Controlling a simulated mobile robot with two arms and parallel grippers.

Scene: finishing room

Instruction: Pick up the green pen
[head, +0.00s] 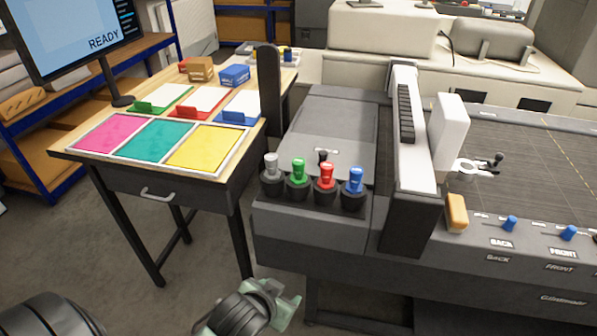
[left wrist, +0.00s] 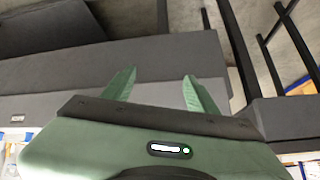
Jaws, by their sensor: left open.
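The green pen (head: 299,170) stands upright in a black holder on the front left ledge of the grey machine. A silver pen (head: 271,165) stands to its left, and a red pen (head: 325,175) and a blue pen (head: 355,180) stand to its right, each in its own holder. My left gripper (head: 284,298) is below and in front of this row, near the machine's front face, apart from the pens. In the left wrist view (left wrist: 160,74) its two green fingers are spread with nothing between them. No pen can be made out there. My right gripper is out of view.
A wooden table (head: 70,151) with magenta, teal and yellow panels stands left of the machine (head: 300,226). A white and dark carriage (head: 413,150) rises right of the pens. A small black knob shows behind the red pen. Floor is open at lower left.

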